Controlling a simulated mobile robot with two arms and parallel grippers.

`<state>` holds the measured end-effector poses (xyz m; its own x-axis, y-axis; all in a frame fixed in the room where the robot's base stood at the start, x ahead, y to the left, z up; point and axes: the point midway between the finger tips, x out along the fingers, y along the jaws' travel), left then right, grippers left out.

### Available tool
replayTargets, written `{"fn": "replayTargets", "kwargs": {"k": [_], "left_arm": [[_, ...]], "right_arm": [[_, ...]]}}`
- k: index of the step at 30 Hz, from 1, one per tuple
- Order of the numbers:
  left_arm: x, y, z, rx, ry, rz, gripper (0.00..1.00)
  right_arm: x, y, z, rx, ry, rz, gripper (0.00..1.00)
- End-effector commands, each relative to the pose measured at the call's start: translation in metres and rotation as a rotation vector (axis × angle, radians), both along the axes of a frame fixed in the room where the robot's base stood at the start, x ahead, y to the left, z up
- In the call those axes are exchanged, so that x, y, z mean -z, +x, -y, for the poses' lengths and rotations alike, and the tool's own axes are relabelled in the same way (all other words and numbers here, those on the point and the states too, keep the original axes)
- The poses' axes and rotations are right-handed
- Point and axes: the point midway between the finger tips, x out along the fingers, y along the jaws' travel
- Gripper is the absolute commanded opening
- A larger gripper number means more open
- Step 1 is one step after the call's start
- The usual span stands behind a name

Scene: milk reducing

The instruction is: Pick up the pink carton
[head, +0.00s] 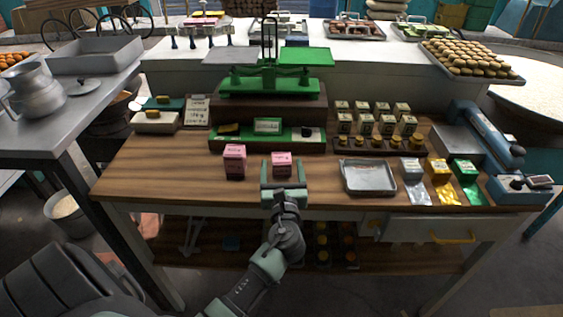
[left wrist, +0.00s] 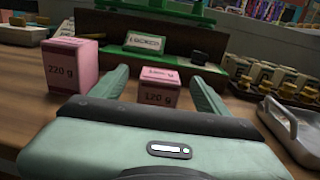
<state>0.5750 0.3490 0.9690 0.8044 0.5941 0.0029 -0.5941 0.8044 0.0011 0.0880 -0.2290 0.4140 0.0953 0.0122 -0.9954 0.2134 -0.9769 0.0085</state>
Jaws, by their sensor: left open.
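Two pink cartons stand on the wooden table. The taller carton (head: 235,161) is at the left, and it reads 220 g in the left wrist view (left wrist: 72,67). The shorter carton (head: 281,161) is to its right, and it reads 120 g in the left wrist view (left wrist: 159,86). My right gripper is not in view.
A silver tray (head: 369,177) lies to the right of the gripper. A green balance scale (head: 267,85) stands behind the cartons, with a green-and-brown block (head: 233,145) in front of it. Several small boxes stand at the right. The table left of the taller carton is clear.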

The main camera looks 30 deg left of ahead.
Motion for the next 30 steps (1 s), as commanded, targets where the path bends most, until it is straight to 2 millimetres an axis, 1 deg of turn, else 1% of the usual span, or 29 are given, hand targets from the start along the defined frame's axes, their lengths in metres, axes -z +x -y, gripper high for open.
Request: {"fn": "replayTargets", "kwargs": {"k": [1,3,7,10,15,16,17,18,20,21,23,24,30], "left_arm": [[-0.004,0.007,-0.005,-0.001,0.002,0.001,0.75],[-0.004,0.017,-0.011,0.0,0.001,0.001,0.75],[-0.002,0.029,-0.02,0.0,0.001,0.001,0.75],[-0.001,0.032,-0.023,0.001,-0.001,0.001,0.75],[-0.001,0.032,-0.023,0.001,-0.002,0.0,0.75],[-0.001,0.032,-0.023,0.001,-0.002,0.0,0.73],[-0.001,0.032,-0.023,0.001,-0.002,0.0,0.64],[-0.001,0.032,-0.023,0.001,-0.002,0.0,0.53],[-0.001,0.032,-0.023,0.001,-0.002,0.0,0.36],[-0.001,0.032,-0.023,0.001,-0.001,0.0,0.25],[-0.001,0.032,-0.023,0.001,-0.001,0.0,0.09],[-0.001,0.032,-0.023,0.001,-0.002,0.001,0.05],[-0.001,0.032,-0.022,0.001,-0.002,0.001,0.05]], "right_arm": [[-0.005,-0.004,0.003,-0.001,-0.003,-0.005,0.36],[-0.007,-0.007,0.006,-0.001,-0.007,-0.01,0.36],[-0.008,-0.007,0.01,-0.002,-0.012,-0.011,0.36],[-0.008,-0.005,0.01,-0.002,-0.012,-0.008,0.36],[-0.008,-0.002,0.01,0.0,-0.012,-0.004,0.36],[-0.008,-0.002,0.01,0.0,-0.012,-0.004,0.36],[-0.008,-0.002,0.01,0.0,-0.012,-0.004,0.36],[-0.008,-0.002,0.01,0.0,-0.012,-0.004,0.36],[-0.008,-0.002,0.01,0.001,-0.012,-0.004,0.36],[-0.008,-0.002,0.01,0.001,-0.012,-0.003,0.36],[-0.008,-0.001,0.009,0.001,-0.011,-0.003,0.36],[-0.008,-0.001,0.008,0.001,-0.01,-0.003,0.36],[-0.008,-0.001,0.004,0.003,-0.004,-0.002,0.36]]}}
